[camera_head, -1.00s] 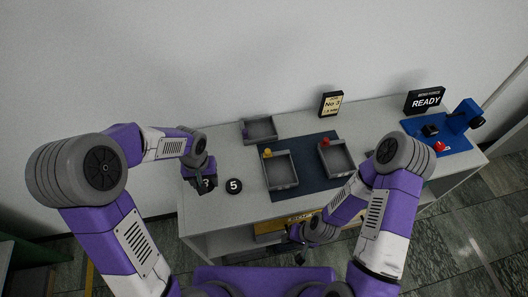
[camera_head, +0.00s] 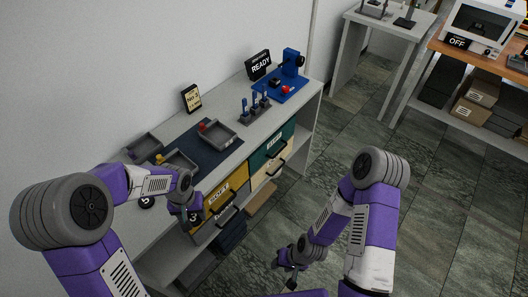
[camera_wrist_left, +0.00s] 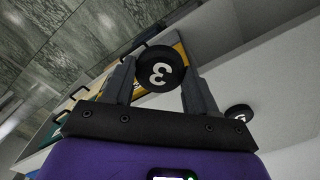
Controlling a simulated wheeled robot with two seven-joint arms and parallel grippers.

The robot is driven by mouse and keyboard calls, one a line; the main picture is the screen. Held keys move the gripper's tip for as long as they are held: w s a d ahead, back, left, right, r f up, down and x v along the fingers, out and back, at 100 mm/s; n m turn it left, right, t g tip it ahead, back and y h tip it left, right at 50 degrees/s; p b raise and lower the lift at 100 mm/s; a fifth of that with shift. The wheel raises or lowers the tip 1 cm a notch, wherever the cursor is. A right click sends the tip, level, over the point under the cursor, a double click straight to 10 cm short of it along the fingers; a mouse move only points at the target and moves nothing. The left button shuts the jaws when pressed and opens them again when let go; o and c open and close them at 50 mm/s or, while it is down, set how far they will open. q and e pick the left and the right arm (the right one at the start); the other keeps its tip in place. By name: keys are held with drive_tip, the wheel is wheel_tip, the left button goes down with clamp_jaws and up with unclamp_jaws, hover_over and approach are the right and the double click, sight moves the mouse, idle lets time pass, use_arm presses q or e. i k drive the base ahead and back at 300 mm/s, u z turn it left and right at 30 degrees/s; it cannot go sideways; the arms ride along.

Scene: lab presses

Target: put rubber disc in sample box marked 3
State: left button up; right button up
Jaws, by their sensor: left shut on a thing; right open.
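My left gripper (camera_head: 191,214) is shut on a black rubber disc with a white 3 (camera_wrist_left: 160,71), held between its two fingers in the left wrist view. In the head view this disc (camera_head: 195,219) shows partly under the gripper, near the table's front edge. A second black disc, marked 5 (camera_head: 146,202), lies on the table; it also shows in the left wrist view (camera_wrist_left: 239,113). Grey open trays stand behind: one with a red knob (camera_head: 221,147), one with a yellow knob (camera_head: 184,156), partly hidden by my left arm, and one further left (camera_head: 143,141). I see no numbers on them. My right gripper (camera_head: 289,271) is open and empty above the floor.
A small sign card (camera_head: 192,97) stands at the back of the table. Further right are a rack with blue-topped pieces (camera_head: 257,110), a READY display (camera_head: 258,65) and a blue press (camera_head: 291,62). Yellow and green drawers (camera_head: 265,152) sit below. Open floor lies right.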

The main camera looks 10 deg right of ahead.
sight(219, 137)
drive_tip(key=z, duration=0.4)
drive_tip(key=k, duration=0.6)
drive_tip(key=z, duration=0.95)
drive_tip(key=i, duration=1.3)
drive_tip(key=u, duration=1.4)
drive_tip(key=i, duration=1.1)
drive_tip(key=u, duration=0.35)
